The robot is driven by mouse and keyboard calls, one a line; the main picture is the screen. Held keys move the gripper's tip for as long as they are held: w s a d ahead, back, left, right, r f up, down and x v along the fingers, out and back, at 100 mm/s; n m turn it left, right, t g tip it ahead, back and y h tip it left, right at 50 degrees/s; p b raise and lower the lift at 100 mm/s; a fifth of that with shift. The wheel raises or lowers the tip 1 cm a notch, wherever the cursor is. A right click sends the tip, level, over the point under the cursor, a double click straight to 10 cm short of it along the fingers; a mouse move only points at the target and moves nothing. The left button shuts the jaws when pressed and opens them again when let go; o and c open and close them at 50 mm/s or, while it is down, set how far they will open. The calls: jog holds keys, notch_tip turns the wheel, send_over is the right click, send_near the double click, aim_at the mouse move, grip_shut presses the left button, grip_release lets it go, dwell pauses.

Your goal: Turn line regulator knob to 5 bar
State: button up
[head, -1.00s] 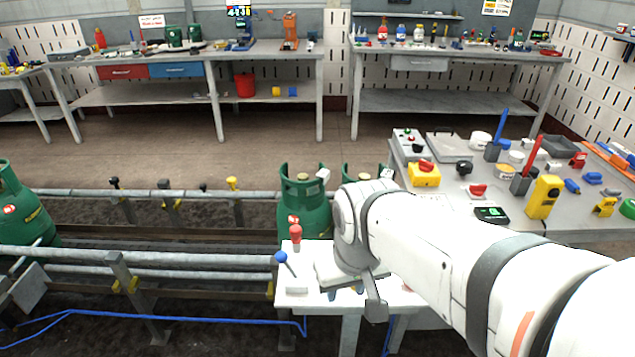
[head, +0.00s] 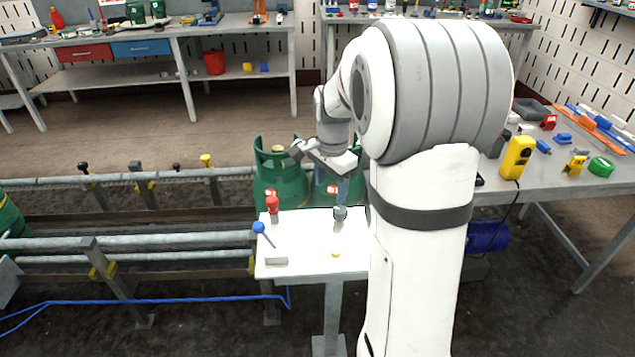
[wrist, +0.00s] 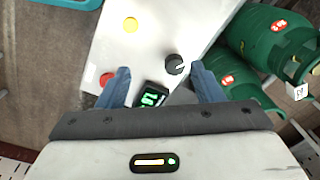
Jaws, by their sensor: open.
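A dark round knob with a white pointer mark (wrist: 174,64) stands on the white bench top (wrist: 160,22); it seems to be the regulator knob. In the head view a grey-black knob (head: 340,213) stands on the same bench. A small black display with green digits (wrist: 152,97) sits beside the knob, partly covered by my gripper body; I cannot read its value surely. My gripper (wrist: 163,72) is open and empty. In the wrist view the knob lies between its blue fingers, nearer the right one; contact does not show. In the head view my gripper (head: 343,187) is above the bench's far side.
A red button (wrist: 107,79) and a yellow button (wrist: 130,25) are on the bench. Red-topped (head: 272,203) and blue-balled (head: 258,228) levers stand at its left. Green gas cylinders (head: 280,180) stand close behind. Conveyor rails (head: 130,242) run left.

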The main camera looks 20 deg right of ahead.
aim_at(340, 210)
jog(key=w+d+f+m, duration=0.2)
jog(key=f, duration=0.1)
jog(key=w+d+f+m, duration=0.2)
jog(key=w+d, duration=0.1)
jog(key=shift+w+d+f+m+g, duration=0.2)
jog(key=shift+f+m+g, duration=0.1)
jog(key=shift+f+m, duration=0.1)
jog(key=shift+d+f+b, duration=0.1)
jog(key=shift+f+b, duration=0.2)
notch_tip(340, 210, down, 7)
jog(key=shift+f, duration=0.15)
jog(key=c, duration=0.9)
jog(key=shift+d, duration=0.25)
jog(key=shift+c, duration=0.3)
jog(key=shift+a, duration=0.25)
